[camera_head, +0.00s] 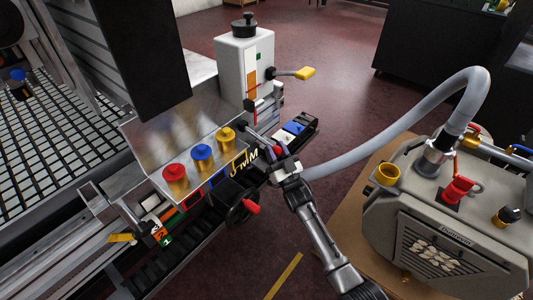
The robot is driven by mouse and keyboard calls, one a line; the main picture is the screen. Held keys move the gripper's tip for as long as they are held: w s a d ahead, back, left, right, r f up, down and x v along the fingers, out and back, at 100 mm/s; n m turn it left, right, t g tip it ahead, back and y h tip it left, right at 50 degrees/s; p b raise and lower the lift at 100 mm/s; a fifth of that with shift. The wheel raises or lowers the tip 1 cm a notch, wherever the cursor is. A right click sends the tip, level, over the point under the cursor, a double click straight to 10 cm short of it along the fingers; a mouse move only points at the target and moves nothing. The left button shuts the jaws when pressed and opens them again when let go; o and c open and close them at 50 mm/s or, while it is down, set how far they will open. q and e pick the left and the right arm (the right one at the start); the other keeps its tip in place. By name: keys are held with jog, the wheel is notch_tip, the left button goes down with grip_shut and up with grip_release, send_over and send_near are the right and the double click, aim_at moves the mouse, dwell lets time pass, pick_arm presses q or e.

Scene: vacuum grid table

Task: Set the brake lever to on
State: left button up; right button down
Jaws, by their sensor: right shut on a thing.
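My right gripper (284,168) reaches in from the lower right and is shut on a dark lever with a red tip (277,149) at the right end of the machine's front panel. The jaws hide part of this lever. No label readable here shows whether it is the brake lever or which way is on. Another lever with a yellow handle (305,73) sticks out to the right from the white box (236,65), beside an orange and green strip. My left gripper is not in view.
Red, blue and yellow knobs (202,152) stand on the metal panel left of my gripper. A handwheel with a red handle (251,208) is just below left. A grey hose (400,125) arches on the right to a pump unit (395,230).

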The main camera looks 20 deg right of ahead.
jog(key=shift+f, duration=0.75)
jog(key=shift+w+f, duration=0.1)
jog(key=shift+f, duration=0.05)
jog(key=c, duration=0.8)
grip_release()
jog(key=shift+r, duration=0.2)
jog(key=shift+s+f, duration=0.25)
jog(key=shift+s, duration=0.1)
jog(key=shift+p+v, duration=1.95)
jog(key=shift+v, duration=4.55)
